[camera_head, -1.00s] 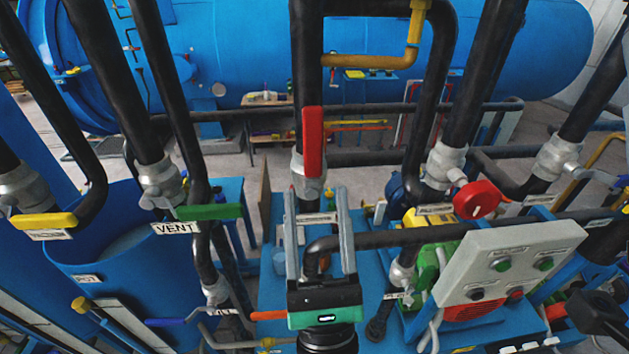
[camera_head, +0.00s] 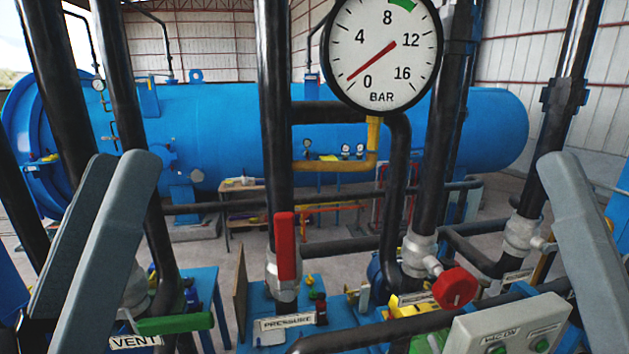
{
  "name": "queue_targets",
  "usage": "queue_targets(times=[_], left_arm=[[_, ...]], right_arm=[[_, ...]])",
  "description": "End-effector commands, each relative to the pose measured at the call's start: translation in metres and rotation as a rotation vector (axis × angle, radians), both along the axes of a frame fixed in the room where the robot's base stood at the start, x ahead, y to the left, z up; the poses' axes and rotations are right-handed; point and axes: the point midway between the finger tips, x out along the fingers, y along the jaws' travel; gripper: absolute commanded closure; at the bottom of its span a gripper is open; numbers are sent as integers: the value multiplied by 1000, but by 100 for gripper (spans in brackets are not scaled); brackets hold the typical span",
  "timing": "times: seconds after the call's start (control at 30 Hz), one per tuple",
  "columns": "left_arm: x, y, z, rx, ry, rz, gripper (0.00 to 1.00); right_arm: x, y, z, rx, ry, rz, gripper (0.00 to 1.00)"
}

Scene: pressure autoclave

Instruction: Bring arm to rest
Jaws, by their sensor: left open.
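My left gripper (camera_head: 122,168) stands large and close at the left of the head view. Its two grey fingers point up, slightly apart, with nothing seen between them. At the right edge, a grey finger of my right gripper (camera_head: 580,235) also points up. Only that one finger shows, and its other finger is hidden or out of frame. The bases of both grippers are cut off. The red lever (camera_head: 285,245) is upright on the middle pipe, above the PRESSURE label (camera_head: 287,323). Neither gripper is seen holding anything.
The green VENT lever (camera_head: 175,324) lies level just right of my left gripper. A gauge (camera_head: 381,60) reads low, between 0 and 4. Black pipes (camera_head: 275,130) rise ahead. A red round knob (camera_head: 454,288) and grey control box (camera_head: 510,325) lie lower right. The blue tank (camera_head: 225,130) stands behind.

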Motion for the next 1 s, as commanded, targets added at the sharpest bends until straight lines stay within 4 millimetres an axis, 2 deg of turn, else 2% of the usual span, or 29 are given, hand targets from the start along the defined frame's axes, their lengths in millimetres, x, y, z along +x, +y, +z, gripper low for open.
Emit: queue_targets(times=[0.03,0.1,0.13,0.2,0.4,0.53,0.67,1.0], left_arm=[[-6,28,6,86,-1,218,40],[-13,69,8,196,34,517,40],[-12,71,30,206,42,535,40],[-9,66,61,205,45,514,40],[-8,65,136,204,46,508,40],[-8,65,174,204,48,506,40],[-8,64,185,204,47,505,40],[-8,64,181,203,48,504,40]], right_arm=[[0,0,0,0,0,0,0],[0,0,0,0,0,0,0],[1,0,22,0,2,0,0],[0,0,55,0,0,0,0],[0,0,132,0,-1,0,0],[0,0,170,0,-1,0,0],[0,0,181,0,0,0,0],[0,0,177,0,1,0,0]])
